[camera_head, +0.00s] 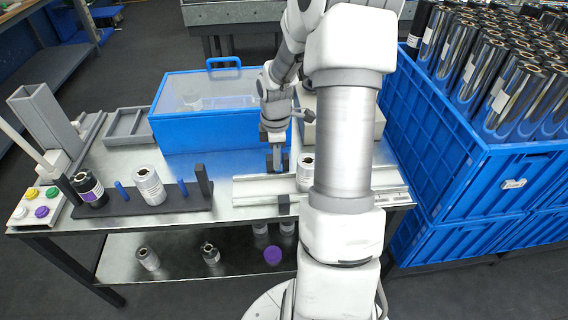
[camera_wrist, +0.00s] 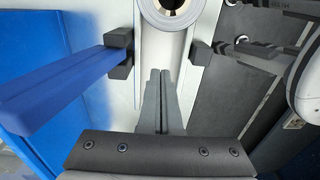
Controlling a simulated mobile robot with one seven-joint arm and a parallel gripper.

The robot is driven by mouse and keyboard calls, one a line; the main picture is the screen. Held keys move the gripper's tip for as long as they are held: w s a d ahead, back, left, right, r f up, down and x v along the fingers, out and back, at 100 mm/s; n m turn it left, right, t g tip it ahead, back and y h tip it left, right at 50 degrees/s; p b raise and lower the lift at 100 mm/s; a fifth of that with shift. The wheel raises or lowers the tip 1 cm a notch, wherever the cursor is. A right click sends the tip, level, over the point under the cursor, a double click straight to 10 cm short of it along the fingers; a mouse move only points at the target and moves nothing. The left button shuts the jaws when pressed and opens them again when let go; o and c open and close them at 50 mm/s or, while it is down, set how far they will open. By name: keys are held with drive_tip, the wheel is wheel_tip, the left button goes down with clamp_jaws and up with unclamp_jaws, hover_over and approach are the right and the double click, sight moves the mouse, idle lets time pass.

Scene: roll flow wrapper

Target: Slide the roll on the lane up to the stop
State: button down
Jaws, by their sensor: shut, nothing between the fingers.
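The pale roll (camera_head: 304,172) with a dark core stands upright on the silver lane (camera_head: 255,190), partly behind my arm. In the wrist view the roll (camera_wrist: 172,35) is at the top middle, straight ahead of my fingertips. My gripper (camera_head: 276,166) is at the left of the roll, low over the lane. Its fingers (camera_wrist: 160,74) are shut with nothing between them. I cannot tell whether they touch the roll. Dark blocks (camera_head: 283,204) flank the lane, and two show in the wrist view (camera_wrist: 119,52). My arm hides part of the lane, and I cannot make out the stop.
A blue lidded box (camera_head: 200,133) stands behind the lane. A black rack (camera_head: 120,205) holds a white roll (camera_head: 149,186) and a dark roll (camera_head: 89,190) at left. A button panel (camera_head: 38,208) is at far left. Blue crates (camera_head: 435,140) with many rolls stand at right.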

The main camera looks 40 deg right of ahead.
sight(277, 188)
wheel_tip(277, 188, down, 8)
drive_tip(key=shift+r+b, duration=0.1)
drive_tip(key=shift+b, duration=0.85)
drive_tip(key=shift+s+d+r, duration=0.1)
drive_tip(key=shift+s+d, duration=0.25)
drive_tip(key=shift+d, duration=0.25)
drive_tip(key=shift+s+d+r, duration=0.1)
drive_tip(key=shift+s+d, duration=0.25)
drive_tip(key=shift+d, duration=0.2)
drive_tip(key=shift+s+d, duration=0.35)
drive_tip(key=shift+d, duration=0.2)
drive_tip(key=d+p, duration=0.1)
drive_tip(key=s+d, duration=0.1)
drive_tip(key=shift+s+d+r+p, duration=0.2)
drive_tip(key=shift+s+d+p, duration=0.1)
drive_tip(key=shift+p, duration=0.1)
drive_tip(key=shift+s+d+f, duration=0.1)
drive_tip(key=shift+d+f, duration=0.05)
drive_tip(key=shift+d, duration=0.05)
